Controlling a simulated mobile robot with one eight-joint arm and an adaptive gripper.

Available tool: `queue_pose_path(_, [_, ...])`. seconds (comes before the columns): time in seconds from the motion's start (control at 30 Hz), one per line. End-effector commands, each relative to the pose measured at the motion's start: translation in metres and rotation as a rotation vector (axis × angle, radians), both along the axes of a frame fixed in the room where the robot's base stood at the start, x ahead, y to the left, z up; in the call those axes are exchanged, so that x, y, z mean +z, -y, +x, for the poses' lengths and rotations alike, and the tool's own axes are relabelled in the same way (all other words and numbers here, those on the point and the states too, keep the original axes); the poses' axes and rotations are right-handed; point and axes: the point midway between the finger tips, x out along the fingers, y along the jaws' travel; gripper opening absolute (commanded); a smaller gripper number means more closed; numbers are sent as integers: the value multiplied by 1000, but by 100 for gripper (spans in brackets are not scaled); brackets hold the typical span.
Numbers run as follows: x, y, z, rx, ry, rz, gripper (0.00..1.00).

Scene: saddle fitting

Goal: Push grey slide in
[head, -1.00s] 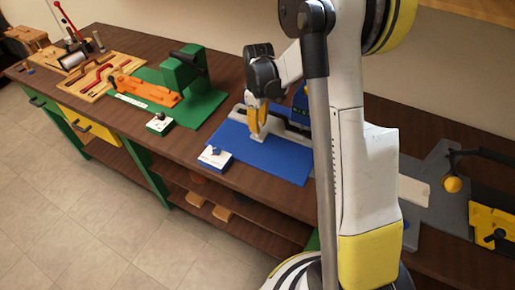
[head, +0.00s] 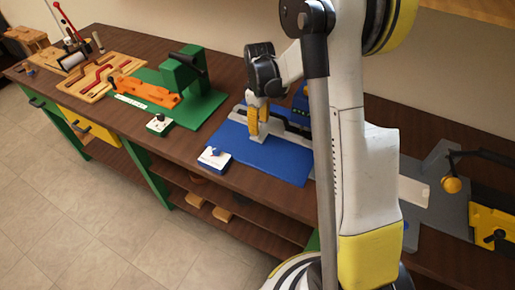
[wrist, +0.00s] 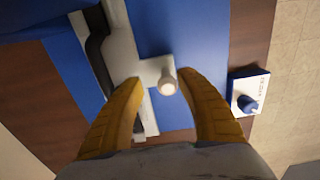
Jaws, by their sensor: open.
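A pale grey slide piece (wrist: 150,70) with a round light knob (wrist: 168,85) shows in the wrist view. It sticks out sideways from a long pale grey rail (wrist: 118,38) over a blue base plate (wrist: 187,30). My gripper (wrist: 162,78) is open, with one yellow finger on each side of the knob in that picture. I cannot tell whether either finger touches it. In the head view my gripper (head: 258,136) points down over the blue base plate (head: 270,160). My fingers and arm hide much of the slide there.
A white box with a blue knob (head: 214,158) stands at the blue plate's front left corner. A green fixture with an orange part (head: 150,92) is further left. A grey plate with a yellow block (head: 492,228) is at right, beyond my arm.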

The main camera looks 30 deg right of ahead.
Motion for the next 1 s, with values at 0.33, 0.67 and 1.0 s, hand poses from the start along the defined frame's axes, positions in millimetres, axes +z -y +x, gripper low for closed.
queue_pose_path(0.33, [31,-1,-1,1,-1,1,43])
queue_pose_path(0.67, [57,-1,0,1,-1,1,43])
queue_pose_path(1.0, [57,-1,-1,1,-1,1,43])
